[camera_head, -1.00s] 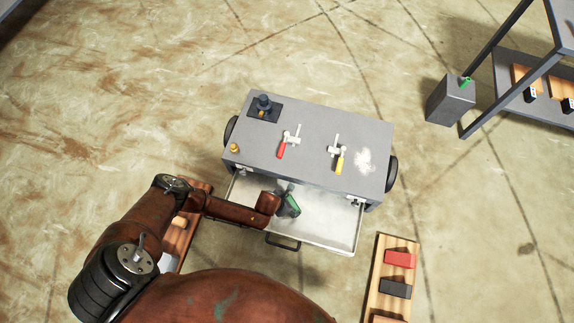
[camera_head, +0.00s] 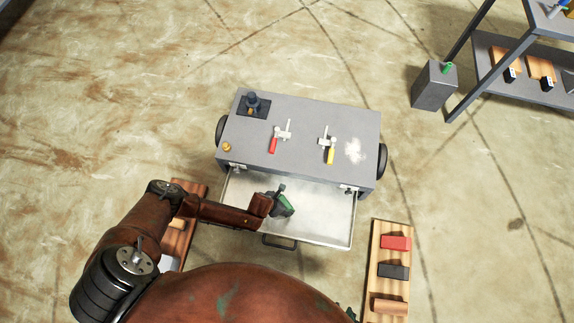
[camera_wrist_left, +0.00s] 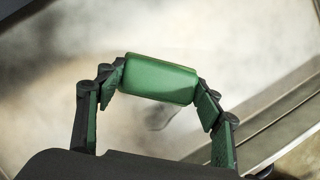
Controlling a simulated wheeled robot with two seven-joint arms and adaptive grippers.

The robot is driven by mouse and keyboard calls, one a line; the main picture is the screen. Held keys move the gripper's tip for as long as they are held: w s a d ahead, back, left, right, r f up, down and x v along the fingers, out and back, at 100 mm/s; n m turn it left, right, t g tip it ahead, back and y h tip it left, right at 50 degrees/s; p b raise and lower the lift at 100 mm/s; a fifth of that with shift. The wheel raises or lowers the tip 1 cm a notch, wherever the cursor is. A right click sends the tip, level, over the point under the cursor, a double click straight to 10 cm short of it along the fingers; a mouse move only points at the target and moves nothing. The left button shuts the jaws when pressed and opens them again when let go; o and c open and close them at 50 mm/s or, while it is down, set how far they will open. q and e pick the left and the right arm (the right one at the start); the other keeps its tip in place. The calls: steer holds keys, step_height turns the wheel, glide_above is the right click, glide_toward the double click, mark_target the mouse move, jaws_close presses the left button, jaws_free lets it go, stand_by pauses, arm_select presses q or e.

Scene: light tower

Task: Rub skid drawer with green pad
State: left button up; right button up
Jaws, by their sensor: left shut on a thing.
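The skid drawer (camera_head: 325,216) is pulled out from the front of the grey skid (camera_head: 255,141). Its pale metal floor carries cloudy smudges. My left gripper (camera_head: 280,203) is inside the drawer's outline, left of its middle. It is shut on the green pad (camera_head: 288,204). In the left wrist view the pad (camera_wrist_left: 160,80) sits crosswise between the two fingers, over the drawer floor (camera_wrist_left: 245,45). I cannot tell whether the pad touches the floor. My right gripper is not in view.
A red-handled valve (camera_head: 273,145) and a yellow-handled valve (camera_head: 330,155) stand on the skid top, beside a white powdery patch (camera_head: 354,150). A wooden board with blocks (camera_head: 377,268) lies at right. A grey bin (camera_head: 434,88) and a shelf rack (camera_head: 495,60) stand farther back.

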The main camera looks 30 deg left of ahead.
arm_select(q)
steer(key=shift+s+a, duration=0.25)
steer(key=shift+a, duration=0.75)
steer(key=shift+d+f, duration=0.1)
steer(key=shift+d, duration=0.15)
steer(key=shift+w+d+p, duration=0.15)
steer(key=shift+w+d, duration=0.1)
steer(key=shift+d, duration=0.5)
steer(key=shift+w+d+p, duration=0.15)
steer(key=shift+w+d, duration=0.05)
steer(key=shift+d, duration=0.55)
steer(key=shift+w+d, duration=0.1)
